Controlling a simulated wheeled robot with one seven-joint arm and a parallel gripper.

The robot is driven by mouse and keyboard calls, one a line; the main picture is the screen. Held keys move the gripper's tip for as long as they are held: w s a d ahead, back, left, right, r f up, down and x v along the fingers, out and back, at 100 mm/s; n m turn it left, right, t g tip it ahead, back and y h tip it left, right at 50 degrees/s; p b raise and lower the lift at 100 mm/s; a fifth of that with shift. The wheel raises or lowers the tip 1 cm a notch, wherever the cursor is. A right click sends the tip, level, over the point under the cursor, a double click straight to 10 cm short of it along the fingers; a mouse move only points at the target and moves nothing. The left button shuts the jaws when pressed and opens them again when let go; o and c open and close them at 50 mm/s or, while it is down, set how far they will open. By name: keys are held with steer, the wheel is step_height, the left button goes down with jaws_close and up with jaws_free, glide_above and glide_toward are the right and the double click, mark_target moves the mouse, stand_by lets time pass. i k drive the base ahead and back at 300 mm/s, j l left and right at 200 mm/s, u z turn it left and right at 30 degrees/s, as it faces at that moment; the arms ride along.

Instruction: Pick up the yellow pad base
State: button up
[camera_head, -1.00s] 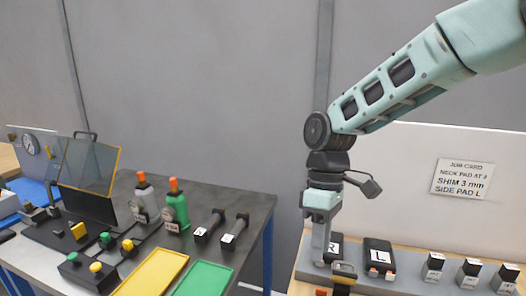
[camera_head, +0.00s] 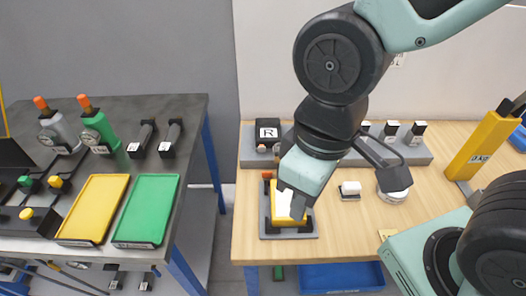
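A yellow block (camera_head: 286,222), which looks like the yellow pad base, sits on a flat grey plate (camera_head: 291,236) near the front left of the wooden table. My gripper (camera_head: 297,208) points down right over it. Its pale fingers cover part of the yellow block. I cannot tell whether they touch it or are open or shut around it.
A grey rack (camera_head: 247,146) with a black pad marked R (camera_head: 268,133) runs along the back. A small white-topped block (camera_head: 350,190) and a round white-sided piece (camera_head: 394,184) lie to the right. A yellow upright (camera_head: 482,146) stands at far right. Yellow (camera_head: 94,209) and green trays (camera_head: 148,209) lie on the left bench.

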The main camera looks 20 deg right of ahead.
mark_target(281, 202)
steer(key=i+j, duration=0.1)
steer(key=k+j+z, duration=0.15)
steer(key=j+z, duration=0.15)
steer(key=j, duration=0.2)
steer(key=k+j+z, duration=0.3)
steer(key=j, duration=0.2)
steer(key=k+j+z, duration=0.25)
steer(key=j, duration=0.2)
steer(key=k+j+z, duration=0.15)
steer(key=j+z, duration=0.15)
steer(key=j, duration=0.1)
